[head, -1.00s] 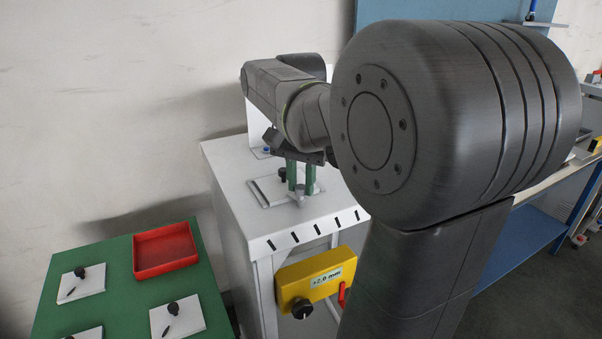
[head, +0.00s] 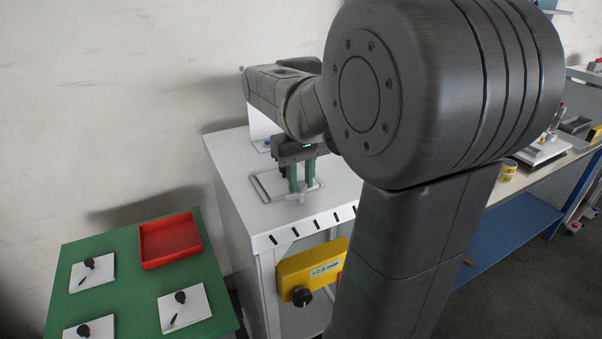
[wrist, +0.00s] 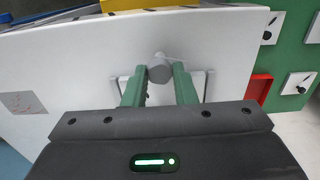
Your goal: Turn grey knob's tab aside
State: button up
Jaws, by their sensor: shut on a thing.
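The grey knob (wrist: 160,68) is a small round piece on the white top of the cabinet (head: 237,160). In the wrist view it sits between the tips of the two green fingers of my gripper (wrist: 159,78), which are shut on it. In the head view my gripper (head: 302,185) points down at the cabinet top, with its fingertips low at the grey fitting. The knob's tab is mostly hidden by the fingers, and I cannot tell its angle clearly.
A yellow box (head: 318,268) with a black knob (head: 302,297) is on the cabinet front, below a row of dark slots. At left, a green table (head: 130,268) holds a red tray (head: 170,263) and white plates with black knobs. A blue-shelved bench (head: 510,235) stands at right.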

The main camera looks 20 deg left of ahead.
aim_at(301, 183)
jog(key=shift+n+p, duration=0.3)
jog(key=shift+n, duration=1.3)
jog(key=o, duration=1)
notch_tip(301, 183, up, 14)
jog(key=shift+f+b, duration=0.1)
jog(key=shift+b, duration=0.4)
notch_tip(301, 183, down, 14)
jog(key=shift+r+p, duration=0.1)
jog(key=shift+p, duration=0.4)
